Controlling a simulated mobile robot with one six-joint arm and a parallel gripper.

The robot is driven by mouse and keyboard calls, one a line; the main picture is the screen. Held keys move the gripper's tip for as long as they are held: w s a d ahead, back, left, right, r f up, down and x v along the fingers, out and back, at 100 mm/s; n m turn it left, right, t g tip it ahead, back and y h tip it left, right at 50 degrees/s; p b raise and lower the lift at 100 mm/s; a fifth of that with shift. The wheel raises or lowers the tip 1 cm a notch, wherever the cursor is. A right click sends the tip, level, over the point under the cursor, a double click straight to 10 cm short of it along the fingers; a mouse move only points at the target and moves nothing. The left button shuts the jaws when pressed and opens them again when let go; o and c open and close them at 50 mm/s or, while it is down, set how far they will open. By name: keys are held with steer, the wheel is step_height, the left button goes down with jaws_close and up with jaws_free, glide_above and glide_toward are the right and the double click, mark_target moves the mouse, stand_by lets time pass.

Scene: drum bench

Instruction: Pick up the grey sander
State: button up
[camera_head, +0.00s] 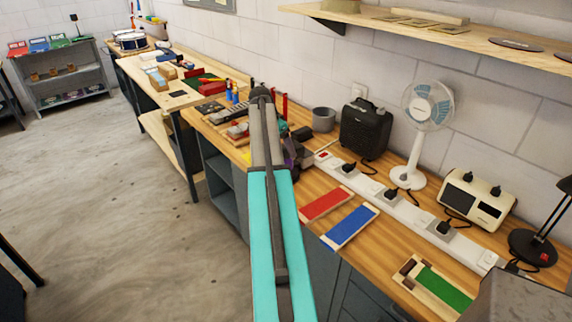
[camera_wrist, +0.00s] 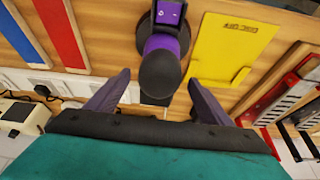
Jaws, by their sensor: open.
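In the wrist view a sander (camera_wrist: 160,73) shows a rounded dark grey end, a purple body and a dark base on the wooden bench. It looks dark grey and purple rather than plain grey. My gripper (camera_wrist: 159,80) is open, with one finger on each side of the sander's rounded end. I see gaps between the fingers and the sander; I cannot tell whether they touch it lower down. In the head view my arm covers much of this spot, and only a small purple patch shows beside it.
A yellow plate (camera_wrist: 225,48) marked "DISC OFF" lies right beside the sander. Red (camera_head: 326,204) and blue (camera_head: 350,226) boards lie on the bench. A white power strip (camera_head: 405,213), a black speaker (camera_head: 365,128) and a fan (camera_head: 420,130) stand behind. The floor at left is clear.

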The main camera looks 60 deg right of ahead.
steer(key=shift+d+f, duration=0.2)
steer(key=shift+f, duration=0.35)
steer(key=shift+s+d, duration=0.1)
steer(key=p+x, duration=0.3)
steer(key=shift+s+d, duration=0.1)
steer(key=shift+d, duration=0.05)
steer(key=shift+p+x, duration=0.3)
steer(key=shift+x, duration=0.7)
steer(key=c, duration=1.1)
steer(key=shift+r, duration=0.1)
steer(key=shift+c, duration=1.2)
steer(key=shift+r, duration=0.15)
